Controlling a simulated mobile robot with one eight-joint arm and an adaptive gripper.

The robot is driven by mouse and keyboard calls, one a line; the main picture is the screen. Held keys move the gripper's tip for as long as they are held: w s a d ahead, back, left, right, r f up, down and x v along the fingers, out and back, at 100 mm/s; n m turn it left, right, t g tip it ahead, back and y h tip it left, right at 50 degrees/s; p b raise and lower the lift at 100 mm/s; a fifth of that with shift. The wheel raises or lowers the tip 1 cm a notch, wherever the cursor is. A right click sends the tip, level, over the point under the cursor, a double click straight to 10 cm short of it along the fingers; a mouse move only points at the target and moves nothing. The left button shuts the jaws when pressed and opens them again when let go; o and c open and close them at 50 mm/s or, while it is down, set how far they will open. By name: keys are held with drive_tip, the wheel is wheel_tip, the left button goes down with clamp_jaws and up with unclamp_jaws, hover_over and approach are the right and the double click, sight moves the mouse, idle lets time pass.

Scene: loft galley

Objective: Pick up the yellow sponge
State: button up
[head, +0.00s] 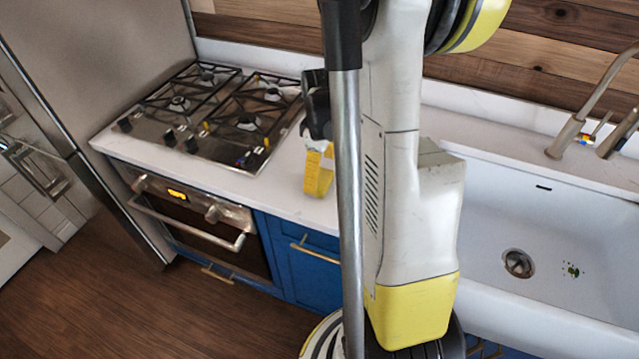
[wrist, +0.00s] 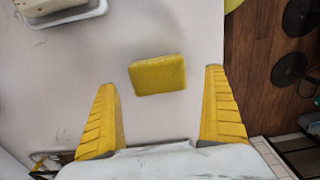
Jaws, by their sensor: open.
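The yellow sponge (wrist: 158,75) is a small rounded block lying on a pale surface in the wrist view. It shows between and a little beyond the two yellow fingers of my gripper (wrist: 160,79), apart from both. The gripper is open and empty. In the head view, my gripper (head: 319,172) hangs over the white counter (head: 285,190), between the stove and the sink, partly behind my own arm. I cannot make out the sponge in the head view; my arm hides part of the counter. The gap between the fingers and the surface is hard to judge.
A gas stove (head: 215,110) stands left of the gripper, and a white sink (head: 545,235) with a metal faucet (head: 585,110) lies to the right. In the wrist view, the surface's edge runs right of the sponge, and a pale object (wrist: 60,12) sits at upper left.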

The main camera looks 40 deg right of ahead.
sight(320, 178)
drive_tip(key=f, duration=0.2)
drive_tip(key=f+b, duration=0.1)
drive_tip(key=f, duration=0.1)
drive_tip(key=shift+w+d+f+b, duration=0.1)
drive_tip(key=shift+w+f+b, duration=0.1)
drive_tip(key=shift+f+b, duration=0.1)
drive_tip(key=shift+r, duration=0.1)
drive_tip(key=shift+c, duration=0.3)
drive_tip(key=c, duration=0.9)
drive_tip(key=shift+r, duration=0.1)
drive_tip(key=shift+r+p, duration=0.35)
drive_tip(key=shift+r, duration=0.2)
wheel_tip(320, 178, up, 3)
drive_tip(key=shift+p, duration=0.65)
drive_tip(key=s+d+r+p, duration=0.1)
drive_tip(key=s+d+r, duration=0.1)
drive_tip(key=d, duration=0.1)
drive_tip(key=s+d+r, duration=0.1)
drive_tip(key=d+r, duration=0.1)
drive_tip(key=d, duration=0.2)
drive_tip(key=s+d+r+p, duration=0.1)
drive_tip(key=s+d+r, duration=0.1)
drive_tip(key=d, duration=0.1)
drive_tip(key=shift+s+d+r+p, duration=0.15)
drive_tip(key=shift+s+r+p, duration=0.15)
drive_tip(key=shift+s+r, duration=0.1)
